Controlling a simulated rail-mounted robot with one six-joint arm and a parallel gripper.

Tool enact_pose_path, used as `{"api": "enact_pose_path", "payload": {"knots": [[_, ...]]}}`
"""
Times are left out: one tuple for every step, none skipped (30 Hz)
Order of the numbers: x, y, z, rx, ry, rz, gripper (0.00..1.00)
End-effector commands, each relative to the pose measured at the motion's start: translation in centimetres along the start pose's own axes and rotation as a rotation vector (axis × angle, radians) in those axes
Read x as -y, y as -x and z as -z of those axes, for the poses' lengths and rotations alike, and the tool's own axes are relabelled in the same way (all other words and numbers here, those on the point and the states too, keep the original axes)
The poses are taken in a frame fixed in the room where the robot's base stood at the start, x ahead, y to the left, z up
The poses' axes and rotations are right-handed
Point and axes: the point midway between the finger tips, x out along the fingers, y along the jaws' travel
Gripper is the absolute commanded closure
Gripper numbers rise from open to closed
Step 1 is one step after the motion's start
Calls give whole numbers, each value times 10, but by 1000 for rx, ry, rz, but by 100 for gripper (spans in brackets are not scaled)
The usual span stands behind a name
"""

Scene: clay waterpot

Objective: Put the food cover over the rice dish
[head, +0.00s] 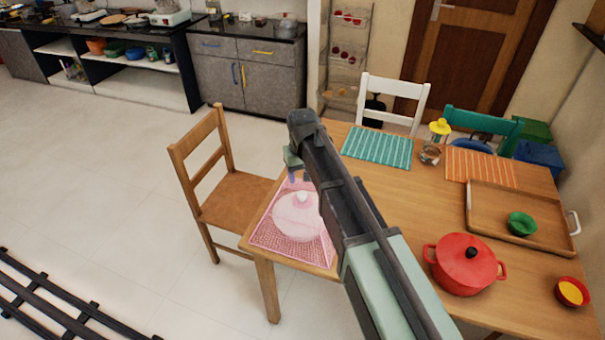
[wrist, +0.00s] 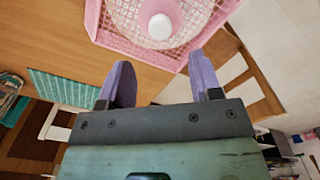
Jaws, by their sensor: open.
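The pink mesh food cover (head: 297,213), with a square rim and a pale knob on top, sits at the table's near left corner. In the wrist view the cover (wrist: 98,22) fills the top, with its white knob (wrist: 160,27) near the upper middle. My gripper (head: 293,172) is beside the cover's far side in the head view, partly behind my arm. In the wrist view my gripper (wrist: 157,62) has its two purple fingers apart, with nothing between them. I cannot pick out a rice dish, or tell whether one is under the mesh.
A red lidded pot (head: 467,264), a wooden tray (head: 500,222) with a green bowl (head: 522,224), and a red bowl with yellow contents (head: 571,292) are at the right. A teal mat (head: 377,146) and an orange mat (head: 480,166) lie behind. A wooden chair (head: 232,196) stands left.

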Motion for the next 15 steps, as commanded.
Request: {"api": "enact_pose_path", "payload": {"knots": [[0, 25, 0, 0, 0, 0, 42], [0, 30, 0, 0, 0, 0, 42], [0, 34, 0, 0, 0, 0, 42], [0, 37, 0, 0, 0, 0, 42], [0, 38, 0, 0, 0, 0, 42], [0, 39, 0, 0, 0, 0, 42], [0, 39, 0, 0, 0, 0, 42], [0, 38, 0, 0, 0, 0, 42], [-1, 37, -1, 0, -1, 0, 42], [-3, 36, -5, 0, -6, 0, 42], [-8, 36, -14, 0, -16, 0, 42], [-20, 36, -32, 0, -39, 0, 42], [-31, 36, -51, 0, -63, -1, 42], [-43, 36, -74, 1, -93, -1, 42], [-60, 36, -108, 1, -138, -1, 42]]}}
